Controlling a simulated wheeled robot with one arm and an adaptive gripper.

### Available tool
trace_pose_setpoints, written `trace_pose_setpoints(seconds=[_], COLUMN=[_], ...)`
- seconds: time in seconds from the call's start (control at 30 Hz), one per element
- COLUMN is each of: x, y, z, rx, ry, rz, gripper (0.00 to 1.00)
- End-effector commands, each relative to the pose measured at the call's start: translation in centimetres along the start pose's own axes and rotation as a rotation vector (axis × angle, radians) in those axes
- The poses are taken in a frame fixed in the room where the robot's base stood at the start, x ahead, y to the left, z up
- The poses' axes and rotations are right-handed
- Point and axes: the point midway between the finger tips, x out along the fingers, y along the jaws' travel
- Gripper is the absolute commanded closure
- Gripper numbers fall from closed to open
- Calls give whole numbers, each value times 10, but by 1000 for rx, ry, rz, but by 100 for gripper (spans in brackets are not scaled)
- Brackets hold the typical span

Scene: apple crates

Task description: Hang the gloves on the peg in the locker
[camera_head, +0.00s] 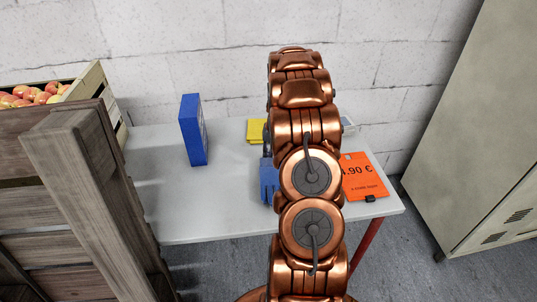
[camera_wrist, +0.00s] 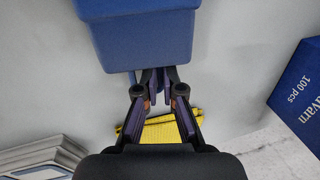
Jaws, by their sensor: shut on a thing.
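The grey locker (camera_head: 475,130) stands at the right in the head view. Its visible side is closed, and no peg shows.
On the white table (camera_head: 215,210) are a blue box (camera_head: 194,130), a yellow cloth (camera_head: 255,130) and an orange price sign (camera_head: 362,180). A crate of apples (camera_head: 115,115) stands at the left. Grey floor shows between table and locker.

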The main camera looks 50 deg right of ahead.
Motion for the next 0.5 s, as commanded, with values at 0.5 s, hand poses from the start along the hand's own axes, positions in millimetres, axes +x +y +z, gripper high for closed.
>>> trace_pose_setpoints(seconds=[0.5], x=[10], y=[2], z=[0], rx=[-1], ry=[2], rz=[0], gripper=[73])
